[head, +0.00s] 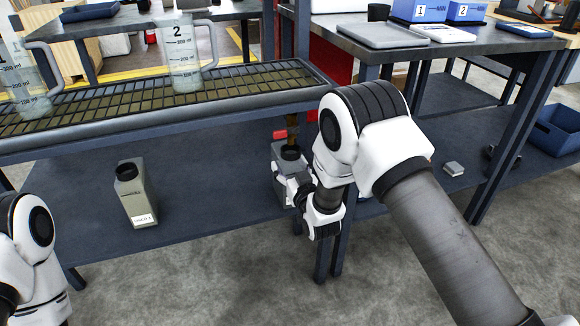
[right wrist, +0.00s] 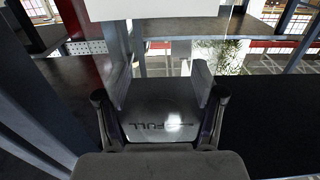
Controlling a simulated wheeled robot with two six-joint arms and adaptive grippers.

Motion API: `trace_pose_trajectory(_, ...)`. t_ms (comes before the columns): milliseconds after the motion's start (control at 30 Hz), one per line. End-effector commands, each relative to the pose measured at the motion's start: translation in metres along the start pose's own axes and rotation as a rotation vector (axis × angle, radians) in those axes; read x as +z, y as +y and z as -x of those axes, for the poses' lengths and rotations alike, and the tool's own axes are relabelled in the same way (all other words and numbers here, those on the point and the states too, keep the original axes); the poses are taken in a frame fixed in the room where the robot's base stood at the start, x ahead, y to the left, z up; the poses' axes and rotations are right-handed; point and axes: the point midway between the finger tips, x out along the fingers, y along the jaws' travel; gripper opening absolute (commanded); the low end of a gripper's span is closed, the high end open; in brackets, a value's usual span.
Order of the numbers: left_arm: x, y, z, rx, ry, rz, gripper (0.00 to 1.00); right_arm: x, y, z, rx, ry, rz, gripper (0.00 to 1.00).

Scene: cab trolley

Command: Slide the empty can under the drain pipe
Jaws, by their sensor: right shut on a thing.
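A grey can (head: 284,178) with a dark round mouth stands on the lower shelf, partly hidden by my right arm. The brown drain pipe (head: 292,122) comes down from the grated trough, its end seemingly just above the can's mouth. My right gripper (head: 304,192) is shut on this can from the right. In the right wrist view a grey can face (right wrist: 165,112) with dark lettering lies between the fingers. Another can (head: 135,196), beige-grey with a dark mouth and white label, stands apart at the left on the shelf. My left arm shows at lower left; its gripper is out of view.
The grated trough (head: 318,76) runs above the shelf and carries a jug marked 2 (head: 183,62) and another jug (head: 22,85). A red valve handle (head: 280,134) is beside the pipe. Table legs stand close to my right gripper. The shelf (head: 210,200) between the cans is clear.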

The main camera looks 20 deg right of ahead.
Motion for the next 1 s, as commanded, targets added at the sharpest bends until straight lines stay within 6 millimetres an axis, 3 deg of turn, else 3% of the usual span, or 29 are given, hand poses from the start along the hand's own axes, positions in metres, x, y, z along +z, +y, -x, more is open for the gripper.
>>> trace_pose_trajectory(133,0.000,0.000,0.000,0.000,0.000,0.000,0.94,0.000,0.000,0.000,0.000,0.001,0.000,0.05)
trace_pose_trajectory(167,0.000,0.000,0.000,0.000,0.000,0.000,0.94,0.000,0.000,0.000,0.000,0.001,0.000,0.75)
trace_pose_trajectory(200,0.000,0.000,0.000,0.000,0.000,0.000,0.94,0.000,0.000,0.000,0.000,0.001,0.000,0.89)
trace_pose_trajectory(233,0.000,0.000,0.000,0.000,0.000,0.000,0.94,0.000,0.000,0.000,0.000,0.001,0.000,0.97)
trace_pose_trajectory(667,0.000,0.000,0.000,0.000,0.000,0.000,0.94,0.001,0.000,0.008,0.000,-0.003,0.000,0.97)
trace_pose_trajectory(767,0.000,0.000,0.000,0.000,0.000,0.000,0.94,0.001,0.000,0.025,-0.001,-0.003,0.000,0.97)
trace_pose_trajectory(1000,0.000,0.000,0.000,0.000,0.000,0.000,0.94,0.001,0.000,0.087,0.000,-0.004,0.001,0.97)
